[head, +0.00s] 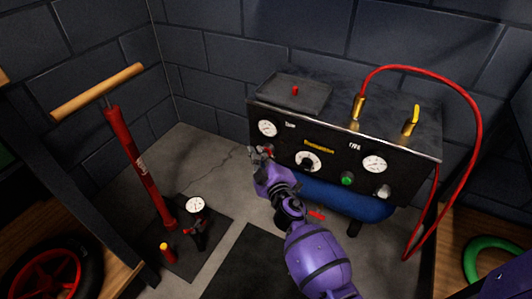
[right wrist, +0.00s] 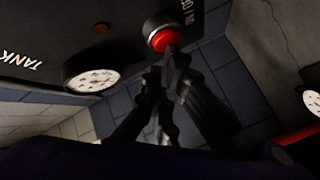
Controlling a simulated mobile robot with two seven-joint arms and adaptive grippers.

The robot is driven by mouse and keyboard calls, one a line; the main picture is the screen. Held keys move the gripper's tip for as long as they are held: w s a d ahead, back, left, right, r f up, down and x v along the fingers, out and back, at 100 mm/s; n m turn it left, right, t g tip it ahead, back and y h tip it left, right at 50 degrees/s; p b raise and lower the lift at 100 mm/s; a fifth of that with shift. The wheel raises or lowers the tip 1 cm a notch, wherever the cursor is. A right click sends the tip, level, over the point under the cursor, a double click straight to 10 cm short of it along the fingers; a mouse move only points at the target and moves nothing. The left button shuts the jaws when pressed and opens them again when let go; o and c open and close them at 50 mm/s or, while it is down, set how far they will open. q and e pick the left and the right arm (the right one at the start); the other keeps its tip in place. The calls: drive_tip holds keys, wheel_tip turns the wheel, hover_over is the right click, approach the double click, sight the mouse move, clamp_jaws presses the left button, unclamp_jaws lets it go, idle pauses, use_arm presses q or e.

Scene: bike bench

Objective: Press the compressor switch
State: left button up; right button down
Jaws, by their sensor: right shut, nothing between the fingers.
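The compressor (head: 400,153) has a black front panel with gauges, a knob and buttons, above a blue tank (head: 345,198). A red button switch (right wrist: 163,38) in a metal ring is on the panel's left part. In the head view only a bit of red (head: 269,149) shows there, mostly hidden by my right gripper. My purple right gripper (head: 263,154) is shut and empty at the panel's left end. In the right wrist view its fingertips (right wrist: 170,58) are at the red button's edge; I cannot tell whether they touch it. My left gripper is not in view.
A green button (head: 347,179) and a white dial (head: 308,161) are right of the gripper. A red hose (head: 478,120) loops at the right. A red floor pump (head: 140,165) stands at the left. Dark mats (head: 245,270) lie on the floor.

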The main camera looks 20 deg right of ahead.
idle(0.4)
drive_tip(key=shift+s+a, duration=0.3)
drive_tip(key=shift+a, duration=0.05)
